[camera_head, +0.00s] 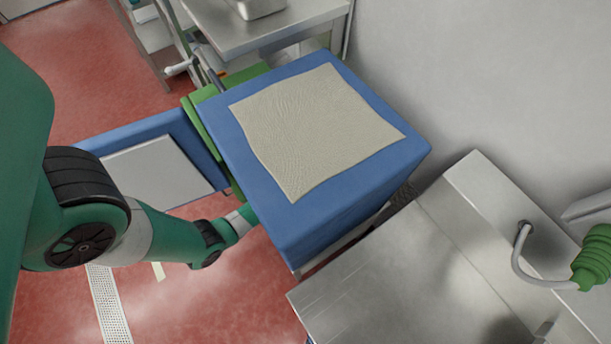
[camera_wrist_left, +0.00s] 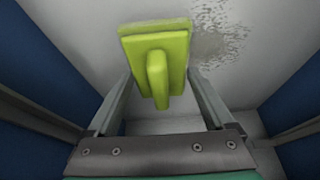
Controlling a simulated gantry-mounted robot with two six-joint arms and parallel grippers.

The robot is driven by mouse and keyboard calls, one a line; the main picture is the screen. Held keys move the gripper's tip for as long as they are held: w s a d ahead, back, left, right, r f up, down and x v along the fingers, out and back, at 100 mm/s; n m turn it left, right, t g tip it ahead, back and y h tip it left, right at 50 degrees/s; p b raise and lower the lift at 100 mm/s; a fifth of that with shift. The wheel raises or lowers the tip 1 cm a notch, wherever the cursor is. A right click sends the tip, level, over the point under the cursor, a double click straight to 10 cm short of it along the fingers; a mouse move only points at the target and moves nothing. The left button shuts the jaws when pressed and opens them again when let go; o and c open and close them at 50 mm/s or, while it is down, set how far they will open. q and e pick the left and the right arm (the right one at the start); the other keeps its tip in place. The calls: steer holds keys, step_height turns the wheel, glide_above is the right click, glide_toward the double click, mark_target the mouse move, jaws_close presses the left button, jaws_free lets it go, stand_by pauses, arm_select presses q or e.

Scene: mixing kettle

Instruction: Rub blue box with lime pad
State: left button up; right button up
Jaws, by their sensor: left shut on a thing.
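The blue box (camera_head: 340,205) stands in the middle of the head view, with its blue door (camera_head: 190,137) swung out to the left. My left arm reaches to the box's left side, and its gripper is hidden there. In the left wrist view, my left gripper (camera_wrist_left: 160,92) is shut on the lime pad (camera_wrist_left: 157,55), a flat rectangular block with a handle. Ahead of the pad is a pale grey surface with a speckled patch (camera_wrist_left: 222,35) to its right. Blue walls (camera_wrist_left: 285,90) flank this surface. Whether the pad touches it I cannot tell. My right gripper is not in view.
A beige cloth (camera_head: 312,128) lies on top of the box. A steel table (camera_head: 262,32) stands behind it, and a steel counter (camera_head: 385,285) is close at the front right. The red floor (camera_head: 75,50) is open at the left.

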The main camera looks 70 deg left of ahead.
arm_select(q)
steer(key=shift+f+b, duration=0.45)
steer(key=shift+f, duration=0.1)
